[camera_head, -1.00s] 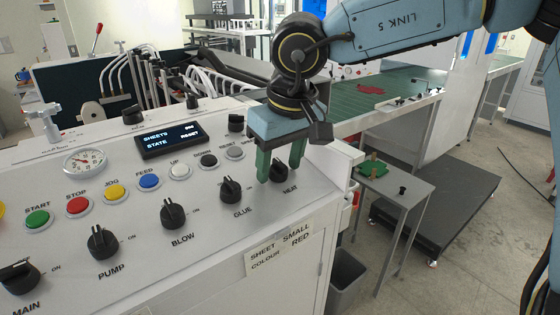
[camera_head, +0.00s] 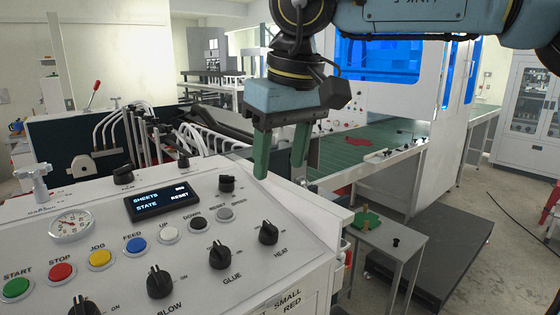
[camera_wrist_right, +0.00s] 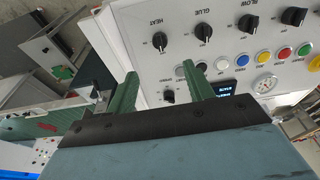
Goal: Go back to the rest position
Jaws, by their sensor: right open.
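My right gripper (camera_head: 281,155) is open and empty, with two green fingers pointing down. In the head view it hangs above the back right part of the white control panel (camera_head: 120,225), clear of the knobs. The HEAT knob (camera_head: 268,232) and the GLUE knob (camera_head: 220,255) stand below it on the panel. The right wrist view shows the two green fingers (camera_wrist_right: 158,88) spread apart with nothing between them, and the panel's knobs and buttons beyond. My left gripper is in neither view.
A small display (camera_head: 162,200) reads "SHEETS" and "STATE RESET". Right of the panel stands a small grey table (camera_head: 385,240) with a green piece (camera_head: 366,220) on it. A green conveyor bed (camera_head: 400,140) lies behind. Grey floor is open at the right.

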